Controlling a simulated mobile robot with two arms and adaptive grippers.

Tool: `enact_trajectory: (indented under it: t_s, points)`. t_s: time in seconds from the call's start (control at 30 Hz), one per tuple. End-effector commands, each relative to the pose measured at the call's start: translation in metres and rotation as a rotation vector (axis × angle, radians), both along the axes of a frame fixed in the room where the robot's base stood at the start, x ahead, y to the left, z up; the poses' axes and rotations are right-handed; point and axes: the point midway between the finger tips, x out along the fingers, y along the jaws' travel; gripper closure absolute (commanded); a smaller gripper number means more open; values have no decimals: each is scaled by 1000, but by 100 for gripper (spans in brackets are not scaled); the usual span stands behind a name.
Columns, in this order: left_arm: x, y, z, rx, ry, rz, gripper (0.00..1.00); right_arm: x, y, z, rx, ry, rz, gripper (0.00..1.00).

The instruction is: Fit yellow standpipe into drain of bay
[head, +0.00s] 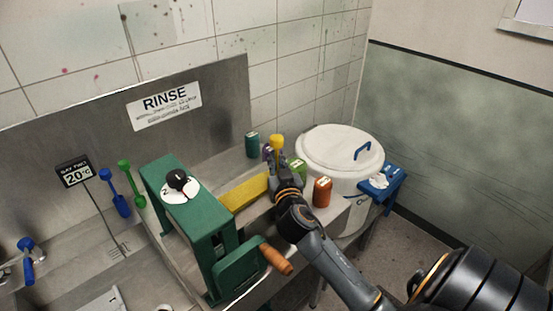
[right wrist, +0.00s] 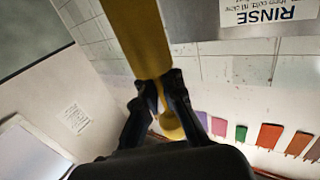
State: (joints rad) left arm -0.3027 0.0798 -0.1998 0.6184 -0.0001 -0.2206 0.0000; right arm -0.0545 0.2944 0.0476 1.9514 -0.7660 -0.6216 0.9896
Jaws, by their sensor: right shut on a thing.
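The yellow standpipe shows its round knob (head: 276,141) just above my right gripper (head: 280,172) in the head view. In the right wrist view my right gripper (right wrist: 162,95) is shut on its narrow part. The thick yellow tube (right wrist: 137,38) extends beyond the fingertips, and the knob shows between the fingers. The gripper and arm hide most of the pipe in the head view. I cannot make out a drain or the pipe's lower end. My left gripper is not in view.
A green cranked machine (head: 184,205) stands left of the gripper, with a yellow bar (head: 245,193) beside it. Blue (head: 117,196) and green (head: 131,183) standpipes are farther left. An orange jar (head: 323,192) and lidded white bucket (head: 338,150) stand at the right.

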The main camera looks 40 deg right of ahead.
Motion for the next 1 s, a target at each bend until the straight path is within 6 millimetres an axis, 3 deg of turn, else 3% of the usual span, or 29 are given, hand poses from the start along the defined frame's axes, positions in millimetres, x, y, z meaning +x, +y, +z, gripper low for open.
enact_trajectory:
  t_s: [0.13,0.27,0.3,0.7,1.0]
  points:
    - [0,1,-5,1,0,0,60,0,0,-4,0,-1,-1,100]
    - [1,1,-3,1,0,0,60,0,0,-2,0,-1,-1,72]
    - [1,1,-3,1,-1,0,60,0,0,-2,0,0,-1,70]
    - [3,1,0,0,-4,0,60,-2,1,0,0,1,0,70]
    - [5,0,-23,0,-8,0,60,-51,26,-5,4,0,0,70]
